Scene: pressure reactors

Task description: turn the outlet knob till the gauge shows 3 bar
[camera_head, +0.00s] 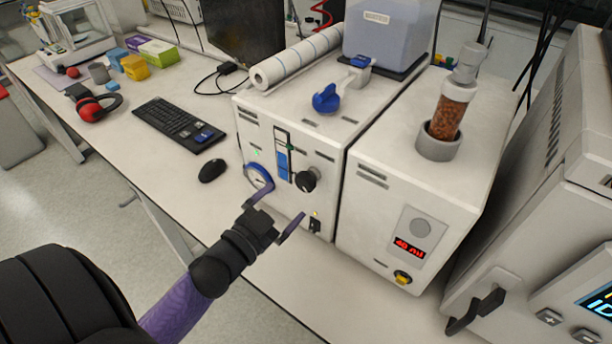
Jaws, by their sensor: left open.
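The white reactor unit (300,140) stands in the middle of the bench. Its round blue-rimmed gauge (258,177) is low on the left of the front panel; the needle reading is too small to tell. A black round knob (306,181) sits on the same panel, right of a blue vertical flow indicator (282,160); I take it for the outlet knob. My left gripper (287,199) is open and empty in front of the panel, just below the knob and apart from it. One finger overlaps the gauge's lower edge in the picture. My right gripper is not in view.
A second white unit (400,215) with a red display stands close on the right, with an orange-filled column (448,115) on top. A blue valve handle (326,98) and paper roll (297,58) are on the reactor unit. A mouse (212,170) and keyboard (178,124) lie left.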

